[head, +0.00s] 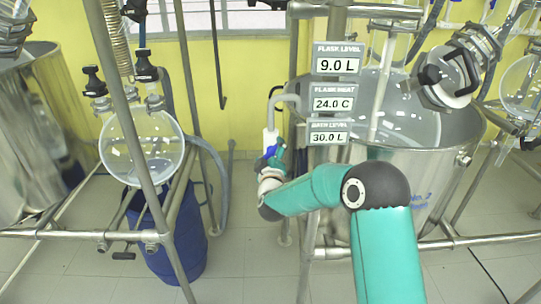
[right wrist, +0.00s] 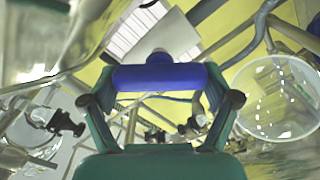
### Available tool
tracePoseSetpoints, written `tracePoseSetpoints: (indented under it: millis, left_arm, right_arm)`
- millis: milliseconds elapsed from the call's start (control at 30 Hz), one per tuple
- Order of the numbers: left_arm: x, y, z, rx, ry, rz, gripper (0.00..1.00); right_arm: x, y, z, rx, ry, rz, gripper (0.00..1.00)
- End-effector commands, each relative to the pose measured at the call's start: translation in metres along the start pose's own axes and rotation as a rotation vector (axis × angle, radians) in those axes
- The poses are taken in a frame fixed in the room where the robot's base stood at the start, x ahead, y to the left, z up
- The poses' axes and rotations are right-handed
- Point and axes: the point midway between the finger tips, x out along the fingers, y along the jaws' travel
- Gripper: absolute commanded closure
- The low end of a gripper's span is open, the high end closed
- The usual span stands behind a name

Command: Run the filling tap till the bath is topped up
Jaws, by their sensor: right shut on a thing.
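The filling tap's blue handle (right wrist: 160,77) lies crosswise between the fingers of my right gripper (right wrist: 160,92) in the right wrist view. The gripper is shut on it. In the head view my right gripper (head: 275,158) is at the tap beside the bath's left side, and little of the handle shows. The steel bath (head: 462,133) stands behind my right arm, which hides part of its front. The bath level sign (head: 328,137) reads 30.0 L. My left gripper is not in view.
Signs above read flask level (head: 338,65) 9.0 L and flask heat (head: 332,103) 24.0 C. A round glass flask (head: 142,150) hangs in a metal frame at left, above a blue drum (head: 180,240). Frame tubes stand close around my right arm.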

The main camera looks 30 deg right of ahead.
Motion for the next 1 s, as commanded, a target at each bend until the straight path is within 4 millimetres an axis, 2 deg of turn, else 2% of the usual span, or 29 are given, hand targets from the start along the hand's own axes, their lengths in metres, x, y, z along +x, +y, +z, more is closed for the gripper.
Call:
tracePoseSetpoints:
  millis: [300,833,867,900,1000]
  left_arm:
    - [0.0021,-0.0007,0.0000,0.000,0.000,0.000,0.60]
    - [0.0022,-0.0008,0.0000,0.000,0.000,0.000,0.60]
    - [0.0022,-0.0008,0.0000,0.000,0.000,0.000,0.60]
    - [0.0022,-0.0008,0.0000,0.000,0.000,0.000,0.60]
    - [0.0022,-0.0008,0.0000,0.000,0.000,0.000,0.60]
  right_arm:
    - [-0.0004,-0.0028,-0.0010,-0.134,0.002,-0.004,0.48]
    - [-0.0006,-0.0038,-0.0013,-0.159,0.003,-0.006,0.48]
    - [-0.0006,-0.0039,-0.0013,-0.159,0.003,-0.006,0.08]
    - [-0.0006,-0.0039,-0.0013,-0.159,0.004,-0.006,0.01]
    - [-0.0005,-0.0035,-0.0009,-0.159,0.003,-0.005,0.00]
